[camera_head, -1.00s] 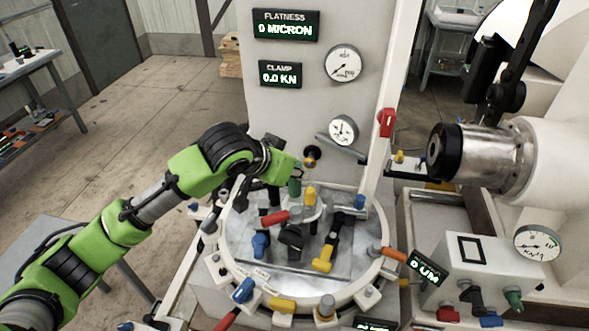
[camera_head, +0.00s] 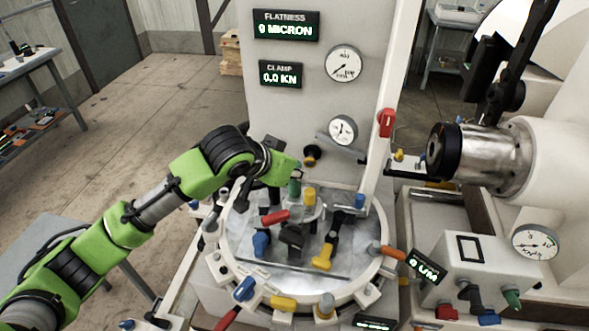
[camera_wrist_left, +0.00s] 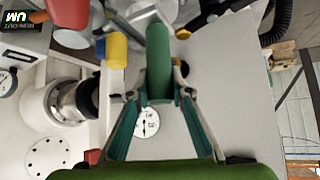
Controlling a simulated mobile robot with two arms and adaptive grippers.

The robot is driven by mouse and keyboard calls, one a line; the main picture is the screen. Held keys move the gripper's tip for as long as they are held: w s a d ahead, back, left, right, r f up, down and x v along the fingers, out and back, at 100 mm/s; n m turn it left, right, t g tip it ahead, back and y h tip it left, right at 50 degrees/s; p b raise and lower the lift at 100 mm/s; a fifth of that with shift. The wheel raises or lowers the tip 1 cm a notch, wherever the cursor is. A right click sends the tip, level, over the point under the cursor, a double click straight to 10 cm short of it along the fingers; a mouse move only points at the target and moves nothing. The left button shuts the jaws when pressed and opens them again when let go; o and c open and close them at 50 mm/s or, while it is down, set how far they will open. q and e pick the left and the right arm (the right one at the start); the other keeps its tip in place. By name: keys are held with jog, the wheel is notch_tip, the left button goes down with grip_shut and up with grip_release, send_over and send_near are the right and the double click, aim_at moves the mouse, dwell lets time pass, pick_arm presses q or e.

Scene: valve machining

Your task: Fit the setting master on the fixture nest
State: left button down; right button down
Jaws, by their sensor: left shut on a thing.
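My left gripper (camera_head: 292,178) is over the back middle of the round fixture table (camera_head: 232,262). In the left wrist view its fingers (camera_wrist_left: 158,92) are closed on the sides of a green cylindrical handle (camera_wrist_left: 158,62). The green handle also shows upright in the head view (camera_head: 294,188). I cannot tell for certain whether this handle belongs to the setting master, or whether its lower end touches the nest. A yellow-capped post (camera_head: 309,196) stands just right of it and shows beside the fingers in the wrist view (camera_wrist_left: 117,50). My right gripper is not in view.
Red (camera_head: 275,217), blue (camera_head: 261,243) and yellow (camera_head: 322,258) handled clamps crowd the table around the green handle. A white column with gauges (camera_head: 343,63) rises behind. A metal spindle (camera_head: 480,155) projects at the right, above a grey control box (camera_head: 478,262).

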pick_arm(q)
jog(key=shift+f+b, duration=0.3)
jog(key=shift+f, duration=0.55)
jog(key=c, duration=1.8)
grip_release()
jog(key=shift+o, duration=0.2)
jog(key=shift+s+f, duration=0.1)
jog(key=shift+f, duration=0.05)
jog(key=v, duration=1.2)
